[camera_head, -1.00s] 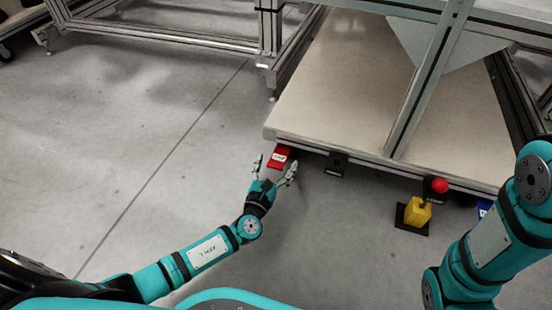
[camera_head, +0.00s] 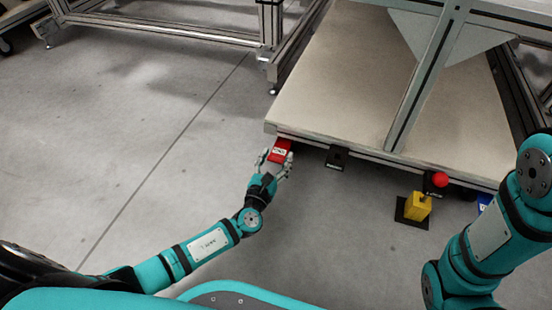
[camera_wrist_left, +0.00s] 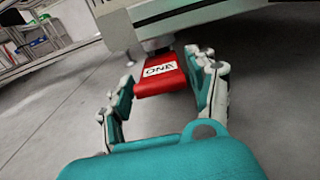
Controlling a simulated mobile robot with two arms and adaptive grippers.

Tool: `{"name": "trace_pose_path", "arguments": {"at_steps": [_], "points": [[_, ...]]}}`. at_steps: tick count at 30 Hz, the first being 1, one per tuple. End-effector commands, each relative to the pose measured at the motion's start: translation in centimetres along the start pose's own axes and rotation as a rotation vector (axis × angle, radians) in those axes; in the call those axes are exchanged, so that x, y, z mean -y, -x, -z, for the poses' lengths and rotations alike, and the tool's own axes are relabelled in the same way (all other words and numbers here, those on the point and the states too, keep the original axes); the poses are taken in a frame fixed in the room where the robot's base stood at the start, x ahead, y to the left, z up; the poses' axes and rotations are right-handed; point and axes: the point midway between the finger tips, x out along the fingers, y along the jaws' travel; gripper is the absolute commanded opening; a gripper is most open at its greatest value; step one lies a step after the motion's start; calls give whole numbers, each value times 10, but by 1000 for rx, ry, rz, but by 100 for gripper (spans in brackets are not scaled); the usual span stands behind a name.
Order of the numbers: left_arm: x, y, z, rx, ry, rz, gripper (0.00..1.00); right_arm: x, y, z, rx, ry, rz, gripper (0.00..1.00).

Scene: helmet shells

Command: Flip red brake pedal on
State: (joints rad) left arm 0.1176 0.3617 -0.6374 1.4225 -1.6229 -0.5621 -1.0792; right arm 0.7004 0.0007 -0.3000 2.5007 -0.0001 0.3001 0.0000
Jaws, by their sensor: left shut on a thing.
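The red brake pedal (camera_head: 280,151) sticks out under the front left corner of the cart's platform. In the left wrist view the red pedal (camera_wrist_left: 161,74) carries a white label and lies between my left gripper's fingers. My left gripper (camera_head: 275,160) is at the pedal with a finger on each side, shut on it. The left gripper's fingers also show in the left wrist view (camera_wrist_left: 162,82). The right arm enters at the right edge, and its gripper is out of the picture.
The cart platform (camera_head: 330,90) overhangs the pedal. A black pedal (camera_head: 337,157), a red knob (camera_head: 439,180) and a yellow block (camera_head: 417,206) on a black plate sit along its front edge. A metal frame (camera_head: 170,35) stands behind. The floor at left is clear.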

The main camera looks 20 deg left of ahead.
Motion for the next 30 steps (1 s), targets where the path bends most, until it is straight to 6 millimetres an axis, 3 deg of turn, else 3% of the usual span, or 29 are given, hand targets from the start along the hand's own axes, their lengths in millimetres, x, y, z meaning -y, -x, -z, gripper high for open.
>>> {"name": "trace_pose_path", "arguments": {"at_steps": [17,30], "points": [[1,1,11,-7,-4,3,0,0,2,1,1,0,0,38],[2,0,30,-16,-5,6,0,1,4,1,1,0,0,38]]}}
